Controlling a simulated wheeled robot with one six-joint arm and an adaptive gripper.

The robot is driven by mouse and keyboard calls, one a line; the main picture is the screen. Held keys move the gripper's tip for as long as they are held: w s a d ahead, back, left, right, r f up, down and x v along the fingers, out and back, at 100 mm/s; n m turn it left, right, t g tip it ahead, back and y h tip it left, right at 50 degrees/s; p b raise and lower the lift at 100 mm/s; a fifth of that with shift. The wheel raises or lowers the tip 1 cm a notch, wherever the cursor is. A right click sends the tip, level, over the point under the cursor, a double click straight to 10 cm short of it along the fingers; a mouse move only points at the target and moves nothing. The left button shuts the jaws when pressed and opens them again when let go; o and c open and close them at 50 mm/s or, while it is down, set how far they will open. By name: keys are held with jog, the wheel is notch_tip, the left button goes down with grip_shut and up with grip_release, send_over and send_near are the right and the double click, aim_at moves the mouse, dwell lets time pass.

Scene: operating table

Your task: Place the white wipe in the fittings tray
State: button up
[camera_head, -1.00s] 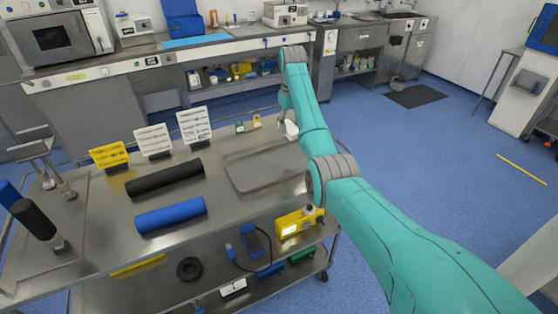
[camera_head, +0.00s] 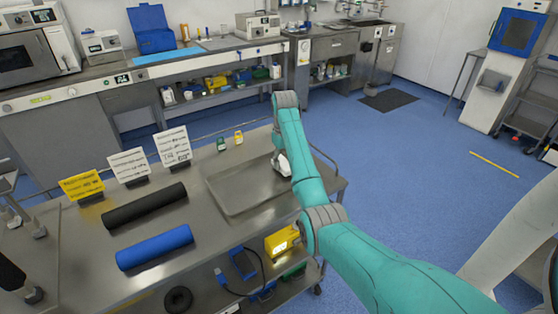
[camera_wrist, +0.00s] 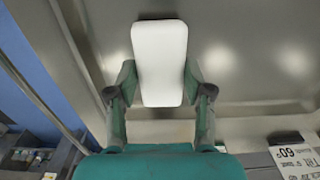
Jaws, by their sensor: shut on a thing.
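The white wipe (camera_wrist: 160,50) is a flat white block with rounded corners, held between the two fingers of my gripper (camera_wrist: 160,76). In the head view, the white wipe (camera_head: 283,165) shows beside my arm, over or near the right side of a shallow grey metal tray (camera_head: 232,212). The tray lies on the steel cart and looks empty where visible. My arm hides part of the tray's right side. In the wrist view, bare metal lies under the wipe; I cannot tell how high the wipe is above it.
A black roll (camera_head: 143,206) and a blue roll (camera_head: 155,247) lie left of the tray. Upright sign cards (camera_head: 172,146) stand behind them. Two small boxes, one green (camera_head: 221,144) and one yellow (camera_head: 238,137), stand behind the tray. The cart's right edge has a rail (camera_head: 328,162).

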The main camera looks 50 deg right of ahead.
jog(key=shift+f, duration=0.45)
jog(key=shift+f, duration=0.15)
jog(key=o, duration=1.1)
